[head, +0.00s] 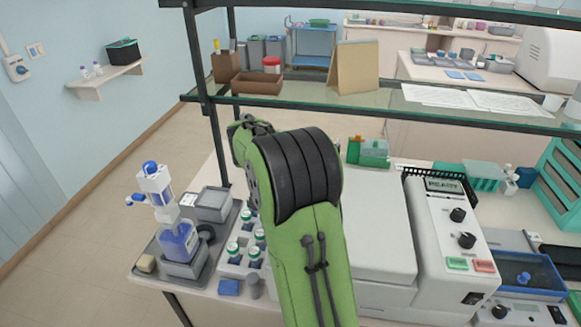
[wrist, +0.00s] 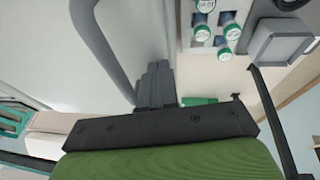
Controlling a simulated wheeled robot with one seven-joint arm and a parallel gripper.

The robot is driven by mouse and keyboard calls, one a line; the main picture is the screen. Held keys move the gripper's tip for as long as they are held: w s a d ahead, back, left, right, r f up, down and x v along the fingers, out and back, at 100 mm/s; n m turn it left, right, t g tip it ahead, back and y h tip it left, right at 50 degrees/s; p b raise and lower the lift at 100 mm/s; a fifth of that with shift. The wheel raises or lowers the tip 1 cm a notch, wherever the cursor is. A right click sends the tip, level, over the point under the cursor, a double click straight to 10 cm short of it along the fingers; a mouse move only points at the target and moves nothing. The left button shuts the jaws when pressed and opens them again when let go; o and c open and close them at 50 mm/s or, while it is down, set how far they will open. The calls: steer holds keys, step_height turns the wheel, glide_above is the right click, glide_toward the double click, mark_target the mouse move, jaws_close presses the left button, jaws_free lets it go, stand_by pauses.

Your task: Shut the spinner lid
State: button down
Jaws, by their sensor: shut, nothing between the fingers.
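The spinner is the large white machine to the right of my arm in the head view. Its broad pale lid (head: 372,235) looks down and roughly level, but my green arm covers its left side, so I cannot tell whether it is fully closed. In the wrist view my gripper (wrist: 157,68) is shut and empty, with its dark fingers together. A curved grey bar (wrist: 100,50), possibly the lid's handle or edge, runs just left of the fingers; I cannot tell whether they touch. In the head view my gripper is hidden behind my arm.
The control panel (head: 443,186) reads READY and has dark knobs and green and red buttons. Green-capped bottles (head: 240,245) stand left of my arm, beside a blue-and-white dispenser (head: 165,205). A glass shelf (head: 400,108) crosses above the bench.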

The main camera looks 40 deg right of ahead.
step_height(320, 180, up, 5)
steer(key=p, duration=0.3)
steer(key=shift+w+f, duration=0.1)
steer(key=shift+f, duration=0.1)
steer(key=s+a+r+n+t, duration=0.15)
steer(key=s+a+r, duration=0.25)
steer(key=a+r, duration=0.55)
steer(key=s+a+f+n+t+y+b, duration=0.1)
steer(key=s+a+n, duration=0.3)
steer(key=s, duration=0.5)
steer(key=s+a+f+n+t+y+b, duration=0.2)
steer(key=s+a+f+n, duration=0.2)
steer(key=s+a, duration=0.4)
steer(key=shift+s+a+f+y, duration=0.3)
steer(key=shift+s+a+f, duration=0.05)
steer(key=shift+s+a, duration=0.1)
